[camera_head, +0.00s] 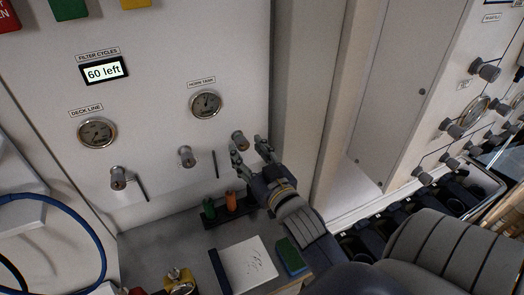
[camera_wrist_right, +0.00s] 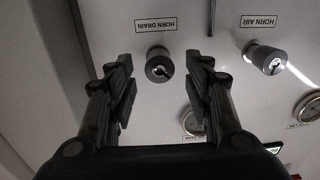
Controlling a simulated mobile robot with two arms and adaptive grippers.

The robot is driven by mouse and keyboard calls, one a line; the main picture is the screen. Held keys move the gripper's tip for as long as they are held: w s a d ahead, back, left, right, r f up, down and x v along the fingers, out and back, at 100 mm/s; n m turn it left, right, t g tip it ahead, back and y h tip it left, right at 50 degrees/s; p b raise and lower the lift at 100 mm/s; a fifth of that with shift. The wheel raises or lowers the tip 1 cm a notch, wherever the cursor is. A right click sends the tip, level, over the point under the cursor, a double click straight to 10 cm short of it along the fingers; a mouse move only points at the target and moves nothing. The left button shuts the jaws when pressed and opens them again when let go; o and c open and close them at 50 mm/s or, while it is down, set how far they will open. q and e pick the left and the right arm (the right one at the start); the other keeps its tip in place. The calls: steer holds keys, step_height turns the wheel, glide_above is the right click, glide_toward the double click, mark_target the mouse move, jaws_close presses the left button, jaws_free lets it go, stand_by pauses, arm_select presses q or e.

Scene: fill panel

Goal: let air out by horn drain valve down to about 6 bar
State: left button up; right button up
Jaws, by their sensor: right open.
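The horn drain valve (camera_head: 240,139) is a grey round knob on the white panel, below and right of the horn tank gauge (camera_head: 205,103). The gauge's needle is too small to read surely. In the right wrist view, which is upside down, the knob (camera_wrist_right: 159,66) sits under its HORN DRAIN label (camera_wrist_right: 169,25). My right gripper (camera_head: 251,151) is open, with its fingertips close to the knob. In the wrist view the knob shows between the two fingers, with a gap on both sides. My left gripper is not in view.
The horn air knob (camera_head: 186,156) is left of the drain knob. The deck line gauge (camera_head: 97,132) and another knob (camera_head: 118,178) are farther left. A display (camera_head: 104,71) reads "60 left". Below are a paper pad (camera_head: 249,264), green and orange items and a sponge (camera_head: 291,257).

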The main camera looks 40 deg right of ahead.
steer(key=s+a, duration=0.1)
steer(key=s, duration=0.8)
steer(key=shift+s+a, duration=0.35)
steer(key=shift+a, duration=0.05)
stand_by(6.7)
